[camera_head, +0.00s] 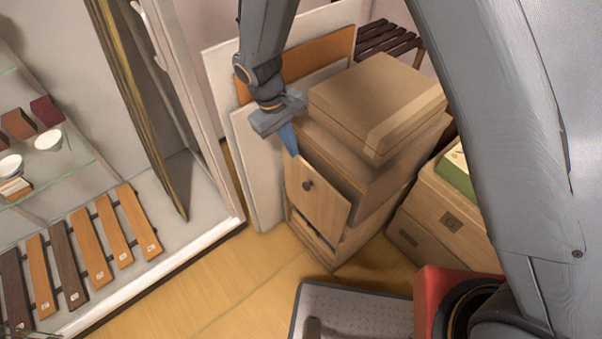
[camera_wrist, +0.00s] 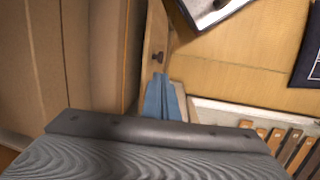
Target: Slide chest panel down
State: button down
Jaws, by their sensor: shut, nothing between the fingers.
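The wooden chest (camera_head: 350,180) stands on the floor in the middle of the head view. Its light front panel (camera_head: 318,191) has a dark round knob and is tilted away from the chest. A gap with something dark inside shows below the panel. My gripper (camera_head: 290,147) is shut, with its blue fingers at the panel's top edge. In the wrist view my blue fingertips (camera_wrist: 161,80) lie close to the panel (camera_wrist: 155,35), just short of its knob (camera_wrist: 157,57). I cannot tell whether they touch the panel.
A cardboard box (camera_head: 370,98) lies on top of the chest. Boards (camera_head: 258,170) lean behind it at the left. A glass-shelved cabinet (camera_head: 110,245) with wooden slats is at left. More boxes (camera_head: 440,222) stand at right.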

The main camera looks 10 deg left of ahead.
aim_at(304, 183)
jog(key=p+x, duration=0.3)
jog(key=x, duration=1.1)
jog(key=shift+a+f, duration=0.15)
jog(key=a+b+x, duration=0.3)
jog(key=b+x, duration=0.5)
jog(key=x, duration=0.5)
jog(key=s+a+f+b+x, duration=0.1)
jog(key=a+b+x, duration=0.2)
jog(key=b+x, duration=0.6)
jog(key=shift+x, duration=3)
jog(key=shift+s+a+f, duration=0.15)
jog(key=p+v, duration=0.2)
jog(key=v, duration=1.3)
